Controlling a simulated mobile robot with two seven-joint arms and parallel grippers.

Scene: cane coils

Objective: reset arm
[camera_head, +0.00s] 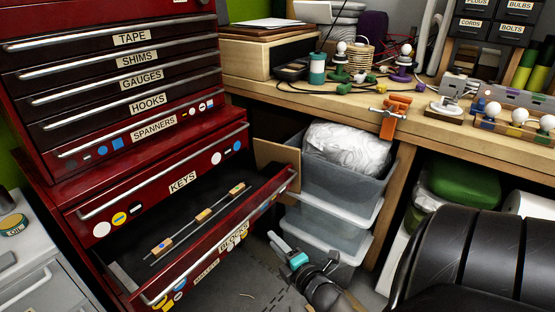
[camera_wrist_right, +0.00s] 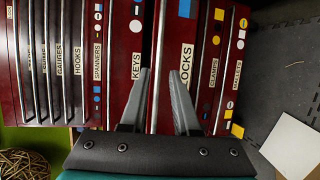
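My right gripper (camera_head: 283,246) is in front of the open drawer (camera_head: 235,248), low in the head view, with its arm coming in from the bottom. In the right wrist view the two grey fingers (camera_wrist_right: 160,75) stand apart with nothing held between them. The BLOCKS label (camera_wrist_right: 182,65) and a long handle show past the fingertips there. I cannot tell the exact gap to the drawer front. My left gripper is not in view.
The red tool chest (camera_head: 130,95) fills the left. The open drawer holds a rod rack with small blocks (camera_head: 198,217). A workbench (camera_head: 290,96) with an orange clamp (camera_head: 396,112) and clear bins (camera_head: 330,222) stand behind. A black chair (camera_head: 480,260) is at right.

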